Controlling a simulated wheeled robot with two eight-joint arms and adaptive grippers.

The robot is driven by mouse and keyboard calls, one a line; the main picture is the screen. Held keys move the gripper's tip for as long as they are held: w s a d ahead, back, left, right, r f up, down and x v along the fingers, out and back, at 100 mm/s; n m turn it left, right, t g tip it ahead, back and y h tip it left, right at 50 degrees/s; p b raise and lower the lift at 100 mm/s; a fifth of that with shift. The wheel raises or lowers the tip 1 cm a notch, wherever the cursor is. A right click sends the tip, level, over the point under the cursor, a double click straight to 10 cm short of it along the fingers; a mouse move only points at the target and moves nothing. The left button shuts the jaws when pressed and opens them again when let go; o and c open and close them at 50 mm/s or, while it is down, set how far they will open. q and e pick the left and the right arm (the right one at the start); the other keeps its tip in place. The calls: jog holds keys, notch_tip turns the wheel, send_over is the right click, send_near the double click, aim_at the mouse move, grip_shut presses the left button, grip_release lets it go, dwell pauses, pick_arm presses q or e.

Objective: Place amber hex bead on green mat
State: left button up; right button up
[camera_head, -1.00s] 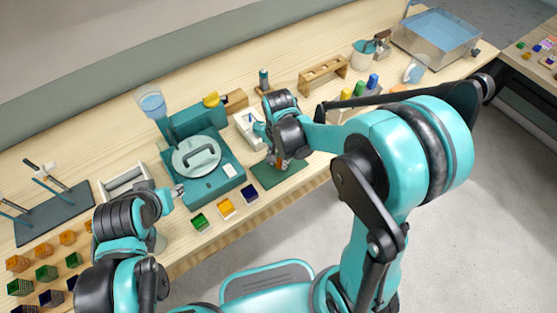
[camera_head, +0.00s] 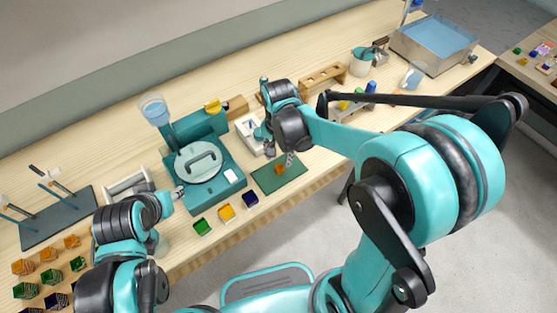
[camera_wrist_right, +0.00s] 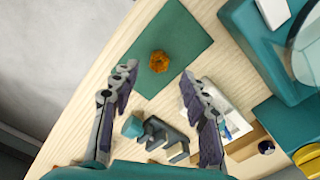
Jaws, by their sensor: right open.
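The amber hex bead (camera_head: 280,169) lies on the green mat (camera_head: 295,172). The right wrist view shows the bead (camera_wrist_right: 158,61) on the green mat (camera_wrist_right: 185,38), inside its edges. My right gripper (camera_wrist_right: 157,74) is open and empty, its two fingers apart with the bead beyond their tips. In the head view, my right gripper (camera_head: 288,156) is at the far side of the bead, apart from it. My left gripper (camera_head: 177,194) is beside the teal machine; its jaws are too small to read.
The teal machine (camera_head: 225,183) with a round lid stands left of the mat. Green (camera_head: 202,227), amber (camera_head: 226,212) and dark blue (camera_head: 250,199) blocks sit along the front edge. A white tray (camera_head: 249,134) stands behind the mat. Several coloured beads lie at lower left.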

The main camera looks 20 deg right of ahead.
notch_tip(320, 180, up, 6)
jog(key=p, duration=0.2)
jog(key=s+d+r+n+t, duration=0.5)
jog(key=s+n+t, duration=0.2)
jog(key=s+n, duration=0.1)
jog(key=shift+s+d, duration=0.15)
jog(key=shift+s, duration=0.75)
jog(key=shift+b, duration=0.3)
notch_tip(320, 180, down, 4)
jog(key=b, duration=0.3)
jog(key=shift+r, duration=0.25)
